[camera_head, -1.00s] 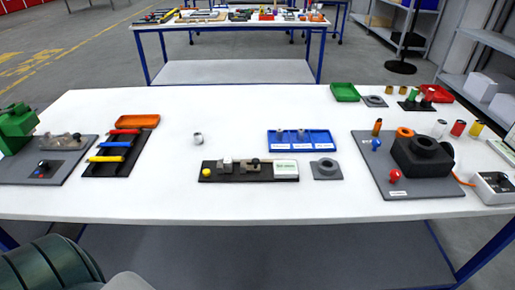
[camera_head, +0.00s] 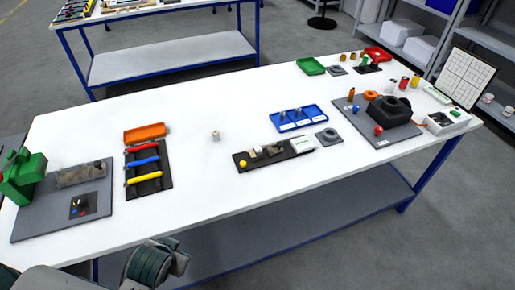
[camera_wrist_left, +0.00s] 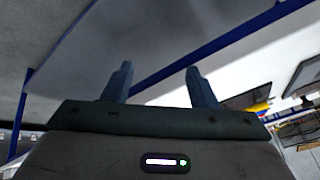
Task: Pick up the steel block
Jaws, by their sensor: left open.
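Several metallic pieces lie on the white table, and I cannot tell for sure which is the steel block. A small light-grey piece (camera_head: 215,135) stands alone near the middle of the table. Blocky grey pieces (camera_head: 264,151) sit on the black fixture (camera_head: 243,158) with a yellow knob. A grey metal piece (camera_head: 82,173) lies on the dark plate at the left. My left gripper (camera_wrist_left: 157,80) is open and empty in the left wrist view, its fingers toward a blue table-frame bar. It is away from all these pieces. My right gripper is not seen.
An orange tray (camera_head: 145,132) and a rack of coloured tools (camera_head: 152,184) stand left of centre. A blue tray (camera_head: 298,118) and a grey ring plate (camera_head: 328,136) are right of centre. The table's front edge lies between my arm and the pieces. The tabletop around the lone piece is clear.

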